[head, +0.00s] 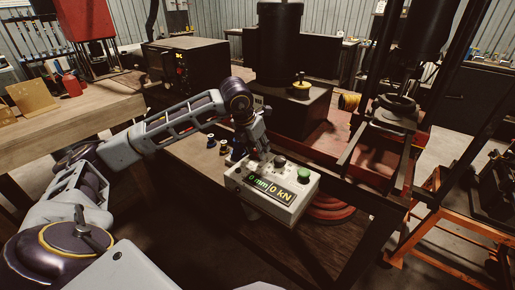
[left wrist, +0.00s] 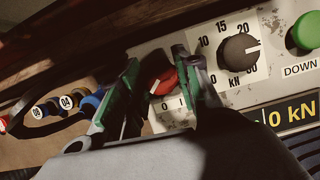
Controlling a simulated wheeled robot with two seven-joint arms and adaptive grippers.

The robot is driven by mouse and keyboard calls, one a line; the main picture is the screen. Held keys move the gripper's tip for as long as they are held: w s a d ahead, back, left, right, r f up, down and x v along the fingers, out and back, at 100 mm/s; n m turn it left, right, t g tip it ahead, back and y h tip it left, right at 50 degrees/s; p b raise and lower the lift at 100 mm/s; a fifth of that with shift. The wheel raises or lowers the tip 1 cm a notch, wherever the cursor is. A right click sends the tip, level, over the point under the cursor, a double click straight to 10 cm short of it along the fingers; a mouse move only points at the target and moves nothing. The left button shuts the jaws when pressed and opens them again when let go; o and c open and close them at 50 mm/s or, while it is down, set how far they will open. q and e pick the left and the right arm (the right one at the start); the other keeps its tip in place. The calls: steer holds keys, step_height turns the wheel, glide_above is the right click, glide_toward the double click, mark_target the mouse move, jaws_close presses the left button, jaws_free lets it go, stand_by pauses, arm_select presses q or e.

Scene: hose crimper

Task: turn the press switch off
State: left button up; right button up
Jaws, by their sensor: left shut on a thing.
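The press control box (head: 272,190) is a pale box with a lit display reading 0 mm and 0 kN. The red press switch (left wrist: 162,80) is on its panel in the left wrist view, above the marks 0 and I. A white line on the switch points down and left, toward the 0 side. My left gripper (head: 258,148) comes down over the box's back left part. In the left wrist view its green-padded fingers (left wrist: 158,76) stand on either side of the switch, shut on it. The fingers partly hide the switch. My right gripper is out of view.
A dark kN knob (left wrist: 239,54) sits just right of the switch, then a green DOWN button (left wrist: 305,32). Several small numbered fittings (left wrist: 52,106) lie at left. The press frame (head: 345,150) stands behind the box; a wooden bench (head: 70,135) is at left.

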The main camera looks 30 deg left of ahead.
arm_select(q)
steer(key=shift+n, duration=0.3)
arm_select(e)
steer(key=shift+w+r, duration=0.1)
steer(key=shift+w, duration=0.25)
arm_select(q)
steer(key=o, duration=0.8)
steer(key=shift+o, duration=1)
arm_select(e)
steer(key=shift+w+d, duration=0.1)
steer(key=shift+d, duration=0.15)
arm_select(q)
steer(key=shift+s+r, duration=0.2)
steer(key=shift+r, duration=0.4)
steer(key=v, duration=1)
steer(key=shift+r, duration=0.35)
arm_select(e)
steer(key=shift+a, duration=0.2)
arm_select(q)
steer(key=shift+s+d+r, duration=0.1)
steer(key=shift+s+d, duration=0.05)
